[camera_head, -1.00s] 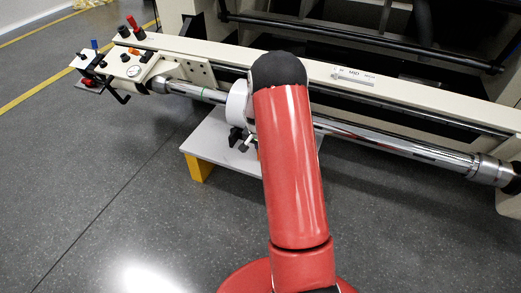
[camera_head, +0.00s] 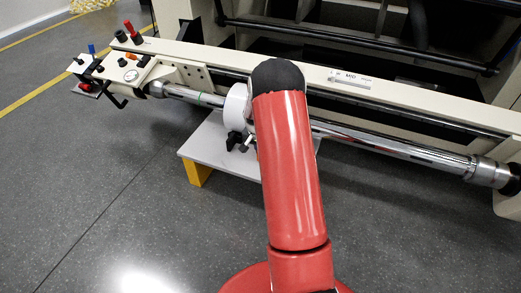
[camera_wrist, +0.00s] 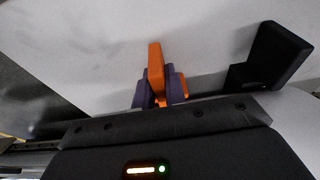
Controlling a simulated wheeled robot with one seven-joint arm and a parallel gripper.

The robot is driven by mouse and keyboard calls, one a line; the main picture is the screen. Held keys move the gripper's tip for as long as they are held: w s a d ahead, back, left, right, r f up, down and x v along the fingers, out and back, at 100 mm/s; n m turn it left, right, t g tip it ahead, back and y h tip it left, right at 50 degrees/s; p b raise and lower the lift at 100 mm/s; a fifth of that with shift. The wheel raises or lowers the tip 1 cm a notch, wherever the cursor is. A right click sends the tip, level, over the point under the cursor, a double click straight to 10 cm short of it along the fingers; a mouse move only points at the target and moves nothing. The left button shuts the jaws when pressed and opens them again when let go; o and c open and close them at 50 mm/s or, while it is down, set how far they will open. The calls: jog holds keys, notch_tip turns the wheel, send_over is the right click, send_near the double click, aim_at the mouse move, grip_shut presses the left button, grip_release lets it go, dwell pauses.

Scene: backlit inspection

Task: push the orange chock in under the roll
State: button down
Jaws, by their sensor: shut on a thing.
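The orange chock (camera_wrist: 155,66) shows in the wrist view, standing out between the two purple pads of my gripper (camera_wrist: 158,90). The gripper is shut on it, and a bit of orange also shows beside the right pad. A pale flat surface lies beyond the chock. In the head view the long chrome roll (camera_head: 390,147) runs across the machine, above the white platform (camera_head: 205,152). My gripper (camera_head: 237,141) is by the platform, below the roll's line, partly hidden by my red arm. The chock is hidden in the head view, so its gap to the roll cannot be told.
A black angled block (camera_wrist: 268,58) stands to the right of the chock in the wrist view. The platform has a yellow leg (camera_head: 198,173). A cream machine beam (camera_head: 430,97) runs behind the roll. The grey floor at the left is clear.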

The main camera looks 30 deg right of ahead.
jog(key=shift+d+r, duration=0.1)
jog(key=shift+r, duration=0.05)
jog(key=c, duration=1.4)
grip_release()
jog(key=shift+o, duration=0.2)
jog(key=p+v, duration=0.1)
jog(key=v, duration=0.6)
jog(key=shift+s+r, duration=0.1)
jog(key=shift+r, duration=0.3)
